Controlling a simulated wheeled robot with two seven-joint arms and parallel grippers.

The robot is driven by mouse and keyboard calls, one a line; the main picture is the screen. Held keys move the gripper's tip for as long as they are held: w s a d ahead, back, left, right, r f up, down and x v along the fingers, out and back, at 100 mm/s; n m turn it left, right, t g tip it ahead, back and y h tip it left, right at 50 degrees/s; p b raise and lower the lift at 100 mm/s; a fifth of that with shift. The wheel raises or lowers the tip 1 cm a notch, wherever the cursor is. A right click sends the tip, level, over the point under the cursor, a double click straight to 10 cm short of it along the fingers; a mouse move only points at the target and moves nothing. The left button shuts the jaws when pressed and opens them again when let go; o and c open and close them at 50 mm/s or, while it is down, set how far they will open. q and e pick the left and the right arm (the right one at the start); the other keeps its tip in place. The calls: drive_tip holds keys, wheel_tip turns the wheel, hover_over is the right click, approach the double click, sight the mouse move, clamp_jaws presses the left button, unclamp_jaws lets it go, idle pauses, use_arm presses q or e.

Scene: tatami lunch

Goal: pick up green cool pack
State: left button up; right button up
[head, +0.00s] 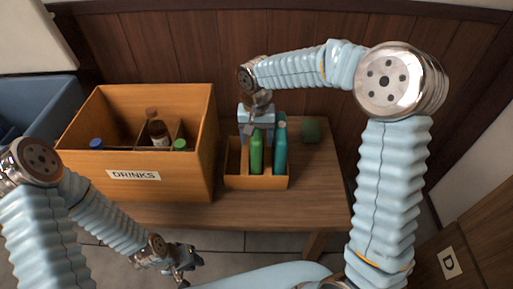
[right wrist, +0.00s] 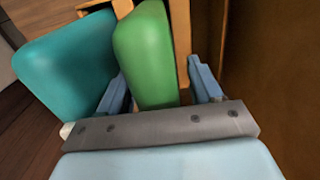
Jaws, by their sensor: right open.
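The green cool pack (head: 256,152) stands upright in a slot of a small wooden rack (head: 258,183) on the table. It also shows in the right wrist view (right wrist: 148,55). A teal pack (head: 280,149) stands just right of it in the head view. My right gripper (right wrist: 157,75) is open, with one blue finger on each side of the green pack. One finger lies between the green and teal packs. I cannot tell whether the fingers touch the green pack. My left gripper (head: 187,262) hangs low in front of the table, far from the rack; its jaw state is unclear.
A large wooden crate labelled DRINKS (head: 134,176) with several bottles stands left of the rack. A dark green item (head: 310,130) sits behind right. A wood-panelled wall (head: 180,55) closes off the back. A blue bin (head: 38,103) is at far left. The table's right side (head: 320,180) is clear.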

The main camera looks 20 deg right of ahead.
clamp_jaws()
idle(0.3)
drive_tip(key=shift+r, duration=0.15)
wheel_tip(320, 180, up, 11)
drive_tip(key=shift+r+p, duration=0.1)
drive_tip(key=shift+p, duration=0.75)
drive_tip(key=shift+r+p, duration=0.45)
drive_tip(key=shift+r, duration=0.05)
drive_tip(key=shift+f, duration=0.1)
